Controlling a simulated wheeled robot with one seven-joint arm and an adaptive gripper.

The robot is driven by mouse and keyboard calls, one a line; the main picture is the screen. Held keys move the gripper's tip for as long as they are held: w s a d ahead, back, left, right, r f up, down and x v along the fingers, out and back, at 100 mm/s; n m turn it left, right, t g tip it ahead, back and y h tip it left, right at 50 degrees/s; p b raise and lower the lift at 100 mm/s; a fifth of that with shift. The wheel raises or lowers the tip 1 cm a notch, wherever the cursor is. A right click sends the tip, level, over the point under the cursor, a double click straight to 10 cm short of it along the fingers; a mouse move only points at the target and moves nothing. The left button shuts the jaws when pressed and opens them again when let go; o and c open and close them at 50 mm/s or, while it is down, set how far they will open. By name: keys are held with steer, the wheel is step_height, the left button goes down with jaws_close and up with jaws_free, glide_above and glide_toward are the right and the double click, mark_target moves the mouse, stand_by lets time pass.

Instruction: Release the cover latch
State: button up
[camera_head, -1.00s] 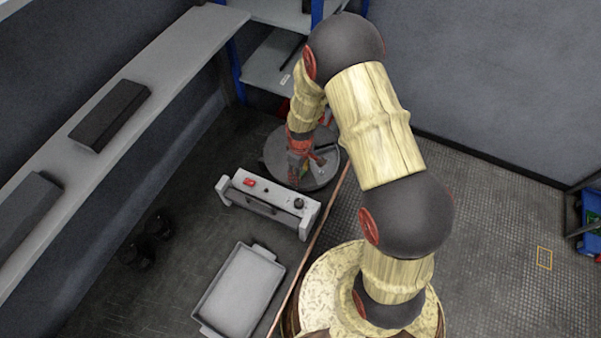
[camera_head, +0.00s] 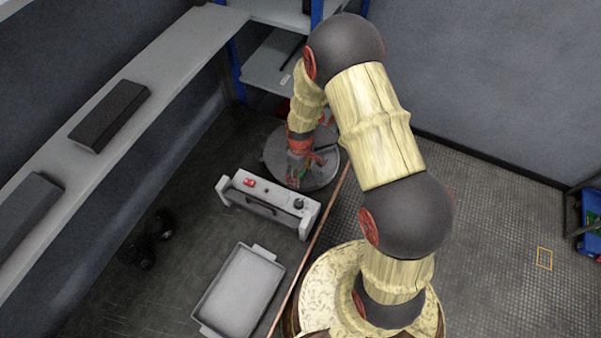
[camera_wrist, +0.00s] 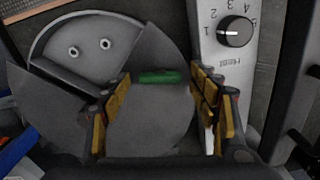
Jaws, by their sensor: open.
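A green latch (camera_wrist: 160,76) shows in the wrist view as a short bar near the top of a grey cover plate (camera_wrist: 150,122). The plate belongs to a round grey unit (camera_wrist: 72,42), which also stands on the floor in the head view (camera_head: 324,174). My gripper (camera_wrist: 161,84) is open, with yellow-padded fingers on either side of the latch and gaps between pads and latch. I cannot tell how far above the latch the fingertips are. In the head view my gripper (camera_head: 297,172) is small, over the left part of the round unit.
A grey control box (camera_head: 268,202) with a red switch and black knob stands close beside the round unit; its knob (camera_wrist: 235,32) shows in the wrist view. An empty grey tray (camera_head: 262,262) lies nearer. Shelves stand behind.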

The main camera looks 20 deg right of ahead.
mark_target(301, 175)
step_height(301, 175, up, 12)
stand_by(0.6)
stand_by(0.5)
